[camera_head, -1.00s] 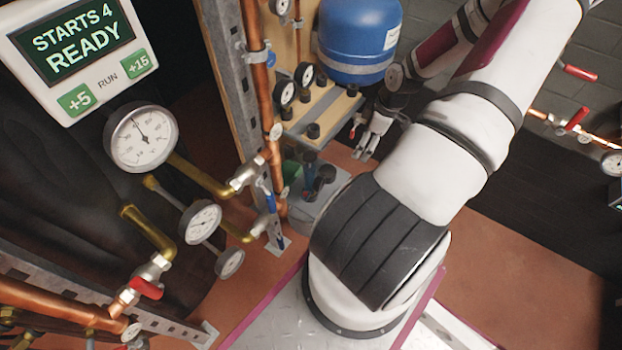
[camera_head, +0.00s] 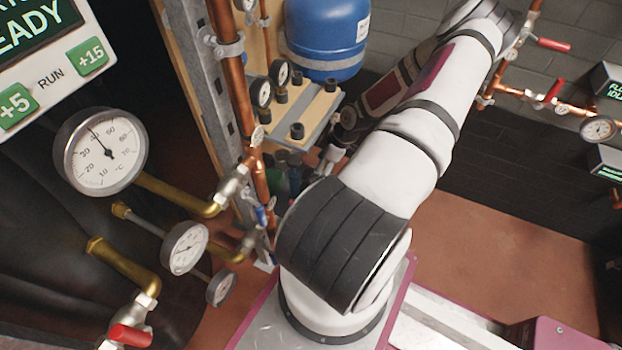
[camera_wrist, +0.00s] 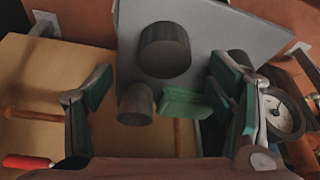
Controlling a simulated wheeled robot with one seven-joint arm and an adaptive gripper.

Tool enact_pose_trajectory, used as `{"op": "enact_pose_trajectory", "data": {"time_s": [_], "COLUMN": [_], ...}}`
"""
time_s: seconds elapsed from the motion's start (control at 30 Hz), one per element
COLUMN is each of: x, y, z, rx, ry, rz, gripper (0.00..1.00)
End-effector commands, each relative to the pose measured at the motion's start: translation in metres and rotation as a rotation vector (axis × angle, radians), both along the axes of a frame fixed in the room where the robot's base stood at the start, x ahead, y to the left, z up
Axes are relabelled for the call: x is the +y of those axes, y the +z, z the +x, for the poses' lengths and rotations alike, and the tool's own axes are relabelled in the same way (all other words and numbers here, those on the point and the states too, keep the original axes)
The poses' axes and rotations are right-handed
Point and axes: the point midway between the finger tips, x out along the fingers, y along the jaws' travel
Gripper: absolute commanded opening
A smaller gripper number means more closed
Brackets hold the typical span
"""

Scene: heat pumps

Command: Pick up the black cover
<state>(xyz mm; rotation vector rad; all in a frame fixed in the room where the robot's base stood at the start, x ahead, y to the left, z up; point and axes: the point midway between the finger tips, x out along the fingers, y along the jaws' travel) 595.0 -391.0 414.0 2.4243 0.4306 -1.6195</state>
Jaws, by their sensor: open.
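In the wrist view, a wide dark cylindrical cap (camera_wrist: 165,50) stands on a grey plate (camera_wrist: 215,32). It looks like the black cover, though I cannot be sure. A smaller dark cylinder (camera_wrist: 135,104) sits just below it in the picture. My gripper (camera_wrist: 162,88) is open, with one green-padded finger on each side of the picture and the caps showing between them. I see no contact with either cap. In the head view my gripper (camera_head: 328,160) is small and partly hidden behind my arm.
A copper pipe (camera_head: 228,75), gauges (camera_head: 101,151) and brass fittings crowd the left. A dial gauge (camera_wrist: 283,114) is close to the right finger. A green piece (camera_wrist: 187,103) shows between the fingers.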

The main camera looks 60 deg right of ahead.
Motion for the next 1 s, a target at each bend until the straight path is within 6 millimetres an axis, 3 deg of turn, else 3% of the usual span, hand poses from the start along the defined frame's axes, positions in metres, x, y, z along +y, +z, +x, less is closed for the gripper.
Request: {"op": "enact_pose_trajectory", "data": {"time_s": [0.23, 0.5, 0.77, 0.97, 1.0], "x": [0.004, 0.012, 0.012, 0.012, 0.012], "y": [-0.014, -0.048, -0.05, -0.05, -0.05], "z": [0.004, 0.017, 0.018, 0.018, 0.018], "rx": [0.0, 0.0, 0.001, 0.0, 0.001], "ry": [0.001, 0.002, -0.002, -0.001, -0.001], "rz": [0.001, -0.001, 0.0, 0.0, 0.0], "gripper": [0.75, 0.75, 0.75, 0.34, 0.32]}}
